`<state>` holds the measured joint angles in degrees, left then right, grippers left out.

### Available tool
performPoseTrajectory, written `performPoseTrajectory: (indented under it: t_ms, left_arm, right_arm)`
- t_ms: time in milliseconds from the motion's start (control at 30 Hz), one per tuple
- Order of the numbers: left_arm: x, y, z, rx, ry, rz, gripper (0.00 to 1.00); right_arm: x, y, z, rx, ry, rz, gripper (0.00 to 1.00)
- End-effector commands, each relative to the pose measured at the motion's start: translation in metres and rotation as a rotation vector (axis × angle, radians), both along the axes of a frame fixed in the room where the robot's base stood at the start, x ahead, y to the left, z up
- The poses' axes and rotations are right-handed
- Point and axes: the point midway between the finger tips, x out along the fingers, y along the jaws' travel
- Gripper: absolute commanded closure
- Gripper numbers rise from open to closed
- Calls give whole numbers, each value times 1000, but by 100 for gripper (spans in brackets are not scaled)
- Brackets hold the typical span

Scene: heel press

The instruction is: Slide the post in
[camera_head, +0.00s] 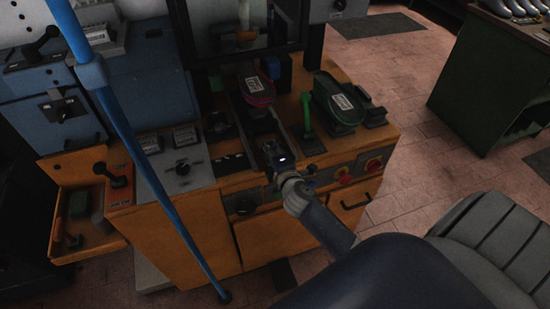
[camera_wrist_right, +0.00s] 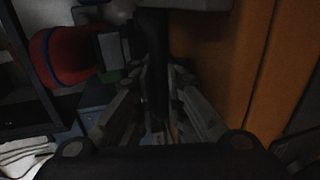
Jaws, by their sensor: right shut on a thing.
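My right gripper (camera_head: 272,157) is at the front edge of the orange press cabinet, at the near end of a dark slide (camera_head: 260,120). On this slide sits a dark, pink-rimmed form with a white label (camera_head: 257,88), which looks like the top of the post. In the right wrist view my right gripper (camera_wrist_right: 157,100) is shut on a dark upright bar (camera_wrist_right: 153,60), which seems to be a handle of the slide. The gripper hides most of the hold in the head view. My left gripper is not in view.
A green-topped form (camera_head: 340,100) stands to the right of the slide, with a green lever (camera_head: 307,115) between. A blue pole (camera_head: 140,160) crosses the left side. An open drawer (camera_head: 75,245) sticks out at left. Red knobs (camera_head: 373,164) are on the cabinet front.

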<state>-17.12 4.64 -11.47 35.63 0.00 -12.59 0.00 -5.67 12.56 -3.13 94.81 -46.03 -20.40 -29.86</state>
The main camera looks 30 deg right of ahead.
Motion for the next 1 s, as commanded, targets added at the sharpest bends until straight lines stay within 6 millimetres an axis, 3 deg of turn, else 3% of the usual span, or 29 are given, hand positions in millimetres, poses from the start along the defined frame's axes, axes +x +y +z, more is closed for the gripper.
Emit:
performPoseTrajectory:
  t_ms: [200, 533, 567, 600, 1000]
  left_arm:
    - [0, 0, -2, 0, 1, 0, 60]
    - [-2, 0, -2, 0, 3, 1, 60]
    - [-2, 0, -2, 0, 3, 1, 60]
    - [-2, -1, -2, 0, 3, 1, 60]
    - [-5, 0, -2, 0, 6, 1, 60]
  right_arm:
    - [22, -5, 1, 1, -1, 1, 100]
    - [24, -6, 1, 1, -2, 1, 100]
    - [24, -6, 1, 1, -2, 1, 86]
    - [24, -6, 1, 1, -2, 1, 81]
    - [20, -5, 1, 0, 0, 0, 81]
